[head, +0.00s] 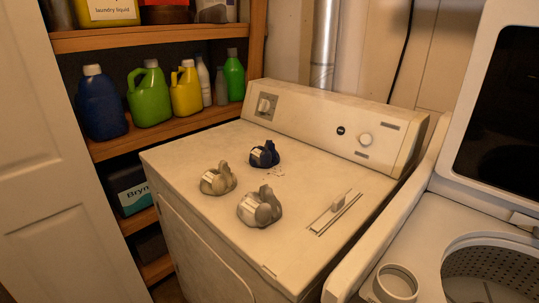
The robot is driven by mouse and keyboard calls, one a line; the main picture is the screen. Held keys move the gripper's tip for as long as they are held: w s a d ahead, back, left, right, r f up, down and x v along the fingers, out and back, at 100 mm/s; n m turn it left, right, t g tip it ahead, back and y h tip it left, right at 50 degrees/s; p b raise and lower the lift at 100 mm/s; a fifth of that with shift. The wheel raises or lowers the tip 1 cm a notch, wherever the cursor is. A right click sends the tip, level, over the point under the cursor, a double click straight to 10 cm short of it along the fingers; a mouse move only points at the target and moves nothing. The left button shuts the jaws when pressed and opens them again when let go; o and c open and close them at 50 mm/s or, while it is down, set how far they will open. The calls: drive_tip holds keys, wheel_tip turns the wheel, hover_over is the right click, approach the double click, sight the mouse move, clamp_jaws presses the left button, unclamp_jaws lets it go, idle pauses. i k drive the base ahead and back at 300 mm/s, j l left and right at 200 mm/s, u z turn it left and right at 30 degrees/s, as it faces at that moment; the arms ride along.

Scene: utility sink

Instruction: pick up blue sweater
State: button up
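A small dark blue bundle (264,154) sits on the white top of the dryer (190,150), toward the back and near the control panel. It has a pale patch on its left side. It may be the blue sweater, but it is too small to tell for sure. Two similar beige bundles sit nearer the front, one to the left (217,180) and a larger one (260,207) below it in the picture. The blue bundle stands apart from both. My gripper is not in view.
A wooden shelf (185,125) at left holds several detergent bottles, including blue (100,104), green (150,95) and yellow (187,90). A white door (50,170) stands far left. An open washer (440,235) is at right. The dryer top's front is clear.

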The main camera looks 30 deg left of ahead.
sight(267, 157)
drive_tip(key=j+u, duration=0.15)
drive_tip(key=j, duration=0.3)
drive_tip(key=i+j+u, duration=0.1)
drive_tip(key=j, duration=0.35)
drive_tip(key=i+j+u, duration=0.15)
drive_tip(key=j, duration=0.3)
drive_tip(key=j+u, duration=0.1)
drive_tip(key=j, duration=0.35)
drive_tip(key=i+j+u, duration=0.15)
drive_tip(key=j, duration=0.3)
drive_tip(key=i+j+u, duration=0.1)
drive_tip(key=j, duration=0.3)
drive_tip(key=i+j+u, duration=0.15)
drive_tip(key=j, duration=0.25)
